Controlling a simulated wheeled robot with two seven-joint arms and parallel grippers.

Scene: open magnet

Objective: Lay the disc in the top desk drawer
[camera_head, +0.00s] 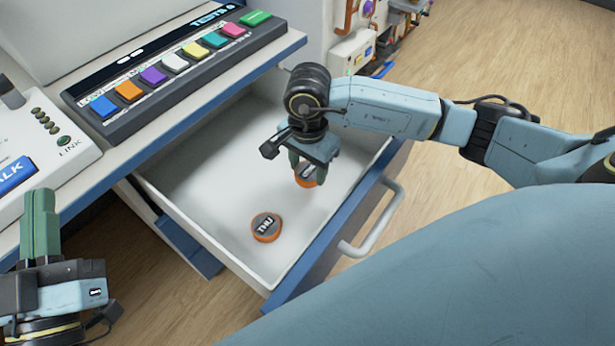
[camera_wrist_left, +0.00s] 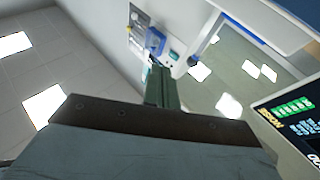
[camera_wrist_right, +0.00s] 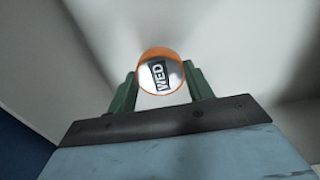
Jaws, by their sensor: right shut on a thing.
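The top desk drawer (camera_head: 200,165) is pulled open, with a pale empty floor around its contents. My right gripper (camera_head: 304,170) points down inside the drawer's outline, shut on an orange-rimmed disc (camera_head: 306,181). In the right wrist view this disc (camera_wrist_right: 160,72) sits between the green fingertips, its face marked WED. The fingers partly hide it in the head view. A second orange disc (camera_head: 266,227) with a dark label lies flat on the drawer floor. My left gripper (camera_head: 41,205) is by the desk's left front, its fingers together and empty.
The drawer's blue front (camera_head: 325,235) has a pale handle (camera_head: 375,225). On the desktop stand a panel of coloured buttons (camera_head: 170,70) and a white unit (camera_head: 45,135) with a blue key. The drawer floor left of the gripper is clear.

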